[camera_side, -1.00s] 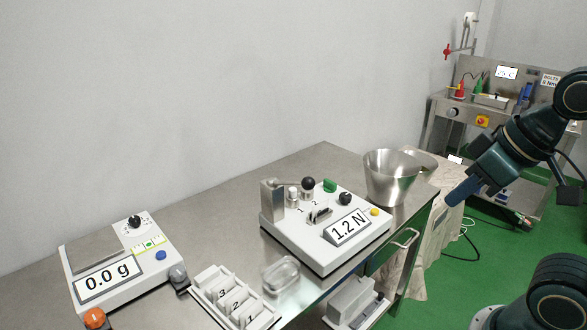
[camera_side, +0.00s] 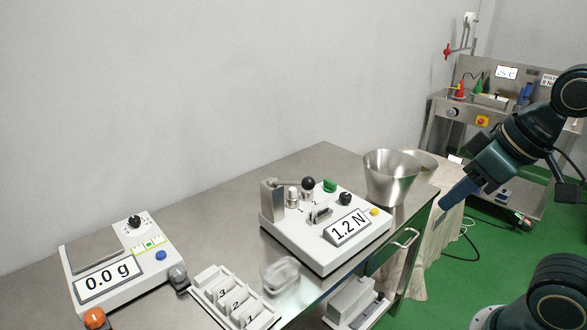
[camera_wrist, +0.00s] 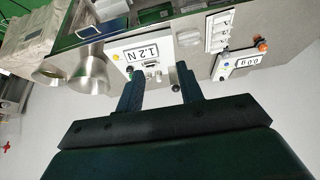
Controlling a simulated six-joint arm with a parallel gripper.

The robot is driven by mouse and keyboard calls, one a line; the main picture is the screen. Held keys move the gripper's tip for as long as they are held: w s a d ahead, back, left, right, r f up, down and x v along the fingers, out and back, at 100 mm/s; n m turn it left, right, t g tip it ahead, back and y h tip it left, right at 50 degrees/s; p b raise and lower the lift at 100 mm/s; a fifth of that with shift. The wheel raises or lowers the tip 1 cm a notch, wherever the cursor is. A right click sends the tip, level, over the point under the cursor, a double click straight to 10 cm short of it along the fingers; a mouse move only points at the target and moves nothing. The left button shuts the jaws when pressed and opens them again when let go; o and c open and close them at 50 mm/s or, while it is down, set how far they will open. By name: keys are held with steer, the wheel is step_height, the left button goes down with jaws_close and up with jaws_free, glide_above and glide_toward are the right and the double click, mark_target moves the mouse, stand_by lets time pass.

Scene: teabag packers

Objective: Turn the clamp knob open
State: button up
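The white tester (camera_side: 290,238) with a 1.2 N display stands on the steel table. On its top are a black knob (camera_side: 345,198), a small silver knob (camera_side: 292,195) and a lever with a black ball (camera_side: 308,183); I cannot tell for sure which is the clamp knob. The tester also shows upside down in the wrist view (camera_wrist: 112,68), beyond my fingers. My gripper (camera_side: 446,204) is right of the tester, apart from it and past the table's right edge. In the wrist view its two fingers (camera_wrist: 158,84) stand apart with nothing between them.
A metal cup (camera_side: 390,180) stands on the table between the tester and my gripper. A clear box (camera_side: 281,275), a numbered white rack (camera_side: 262,320) and a 0.0 g scale (camera_side: 140,285) are to the left. The table behind the tester is clear.

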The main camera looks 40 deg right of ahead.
steer(key=o, duration=0.3)
steer(key=shift+w+d+r, duration=0.1)
steer(key=shift+w+r, duration=0.1)
steer(key=shift+w, duration=0.1)
steer(key=w+d+r+m+g, duration=0.25)
steer(key=w+m, duration=0.35)
steer(key=w, duration=0.4)
steer(key=m+g, duration=0.3)
steer(key=m, duration=1.2)
glide_above(346, 195)
step_height(346, 195, down, 16)
steer(key=shift+f, duration=0.15)
steer(key=shift+w+f, duration=0.1)
step_height(346, 195, down, 14)
steer(key=shift+r, duration=0.2)
